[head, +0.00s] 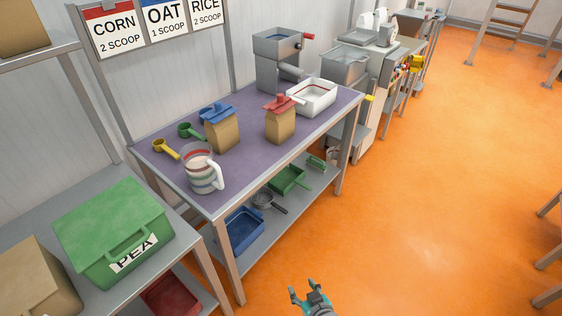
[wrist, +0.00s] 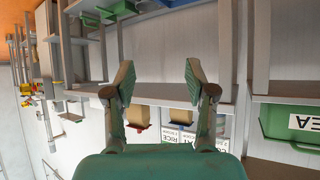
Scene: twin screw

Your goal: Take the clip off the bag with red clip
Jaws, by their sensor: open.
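A brown paper bag with a red clip (head: 281,126) stands upright on the purple-topped table. The red clip (head: 279,104) sits across its folded top. A similar bag with a blue clip (head: 222,133) stands to its left. My gripper (head: 302,289) is at the bottom of the head view, over the orange floor in front of the table. It is open, empty and well apart from both bags. In the wrist view, which is upside down, the open fingers (wrist: 158,78) show, with the red-clip bag (wrist: 138,115) partly hidden beyond the table edge.
A white tray (head: 314,98) is right behind the red-clip bag, near a grey mill (head: 278,57). A striped jug (head: 201,172) and scoops (head: 187,131) stand left. The lower shelf holds pans (head: 289,179). A green PEA bin (head: 114,222) is at left. The floor (head: 430,190) is clear.

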